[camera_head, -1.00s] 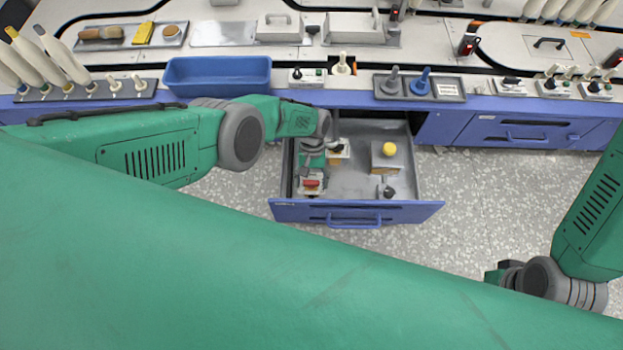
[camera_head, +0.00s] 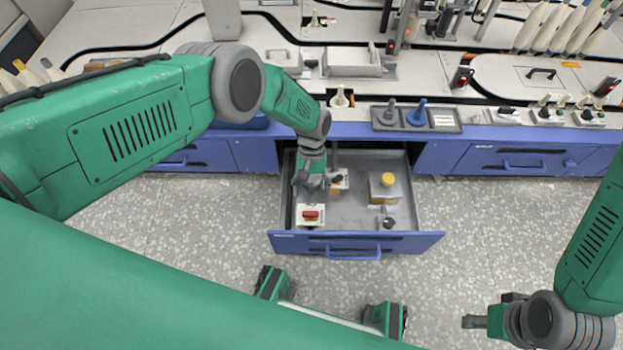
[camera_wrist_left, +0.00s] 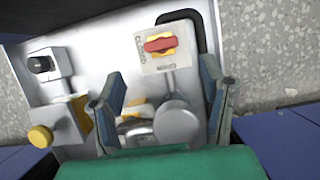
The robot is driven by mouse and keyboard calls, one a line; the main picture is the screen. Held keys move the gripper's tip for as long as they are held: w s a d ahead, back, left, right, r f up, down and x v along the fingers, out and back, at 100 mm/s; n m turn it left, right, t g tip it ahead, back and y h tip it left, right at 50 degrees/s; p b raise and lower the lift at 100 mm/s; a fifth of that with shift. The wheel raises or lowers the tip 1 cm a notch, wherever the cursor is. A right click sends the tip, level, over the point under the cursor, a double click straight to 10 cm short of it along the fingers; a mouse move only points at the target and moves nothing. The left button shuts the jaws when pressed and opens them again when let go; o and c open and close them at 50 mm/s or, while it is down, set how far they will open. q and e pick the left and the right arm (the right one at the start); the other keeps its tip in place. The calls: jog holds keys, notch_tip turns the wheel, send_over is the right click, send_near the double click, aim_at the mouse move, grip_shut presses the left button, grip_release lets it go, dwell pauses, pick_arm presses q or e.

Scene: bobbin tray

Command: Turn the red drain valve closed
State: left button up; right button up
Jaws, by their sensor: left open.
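The red valve handle (camera_head: 311,213) sits on a white plate in the open drawer's front left corner. In the left wrist view the red handle (camera_wrist_left: 160,45) lies crosswise over a yellow piece, on a plate with "CLOSED" lettered at its left edge and another label below. My left gripper (camera_head: 308,189) is inside the drawer, just behind the valve in the head view. In the wrist view its two fingers (camera_wrist_left: 162,82) are apart, with the handle beyond their tips and untouched. My right gripper (camera_head: 482,321) hangs at the lower right, away from the drawer, its jaws unclear.
The blue drawer front (camera_head: 355,245) is pulled out below the bench. A yellow knob (camera_head: 388,180) on a box and a dark knob (camera_head: 388,222) stand right of the valve. A grey round part (camera_wrist_left: 172,122) lies between my left fingers in the wrist view.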

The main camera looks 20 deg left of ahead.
pick_arm(q)
jog(key=shift+v, duration=1.7)
jog(key=shift+r, duration=0.15)
